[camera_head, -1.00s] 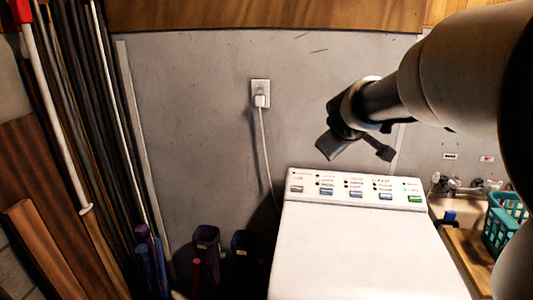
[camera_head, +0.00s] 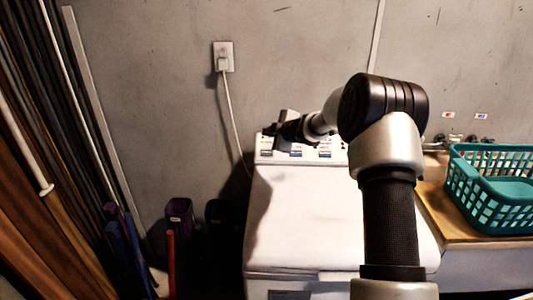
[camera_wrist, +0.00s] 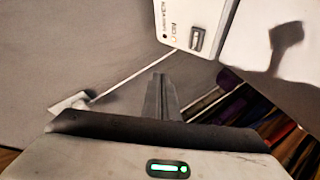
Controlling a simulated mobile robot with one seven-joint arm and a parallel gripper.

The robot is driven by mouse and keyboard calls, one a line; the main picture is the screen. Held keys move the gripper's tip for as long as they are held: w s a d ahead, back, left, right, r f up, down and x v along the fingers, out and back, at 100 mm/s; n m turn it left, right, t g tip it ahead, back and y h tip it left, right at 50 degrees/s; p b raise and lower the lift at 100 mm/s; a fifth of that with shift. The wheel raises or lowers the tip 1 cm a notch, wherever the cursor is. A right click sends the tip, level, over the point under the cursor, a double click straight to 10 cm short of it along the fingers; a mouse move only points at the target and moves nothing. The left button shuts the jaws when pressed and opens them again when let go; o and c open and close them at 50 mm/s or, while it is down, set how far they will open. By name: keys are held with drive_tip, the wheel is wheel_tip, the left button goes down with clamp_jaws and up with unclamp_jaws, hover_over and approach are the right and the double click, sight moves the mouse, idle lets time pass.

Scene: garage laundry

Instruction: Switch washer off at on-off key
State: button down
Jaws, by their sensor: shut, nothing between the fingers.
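The white washer (camera_head: 300,215) stands against the wall, with a raised control panel at its back edge. The leftmost grey key (camera_head: 267,153) shows on the panel's left end, with blue keys to its right; my arm covers the panel's right part. In the wrist view one grey key (camera_wrist: 196,39) shows near the panel's corner, beside small lettering too blurred to read surely. My gripper (camera_head: 283,122) is at the panel's back left, above the keys. In the wrist view its fingers (camera_wrist: 160,90) are shut and empty, apart from the key.
A wall outlet (camera_head: 223,55) with a plugged white cord (camera_head: 233,115) is left of the panel. A teal basket (camera_head: 490,195) sits on a wooden counter (camera_head: 445,215) at right. Dark upright items (camera_head: 178,222) and long poles stand left. The washer's top is clear.

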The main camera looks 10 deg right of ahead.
drive_tip(key=b, duration=0.3)
approach(265, 150)
drive_tip(key=w+a+r, duration=0.1)
drive_tip(key=w+a, duration=0.2)
drive_tip(key=w, duration=0.1)
drive_tip(key=shift+w+d+f, duration=0.15)
drive_tip(key=shift+w+f, duration=0.05)
drive_tip(key=shift+f, duration=0.2)
drive_tip(key=shift+w+d+f, duration=0.15)
drive_tip(key=shift+f, duration=0.25)
drive_tip(key=shift+f, duration=0.1)
idle(1.0)
drive_tip(key=shift+w+f, duration=0.15)
drive_tip(key=shift+f, duration=0.15)
drive_tip(key=shift+w+f, duration=0.1)
drive_tip(key=shift+f, duration=0.2)
idle(0.5)
drive_tip(key=shift+d+f, duration=0.15)
drive_tip(key=shift+f, duration=0.25)
idle(0.7)
drive_tip(key=shift+s+r, duration=0.3)
drive_tip(key=shift+r, duration=0.65)
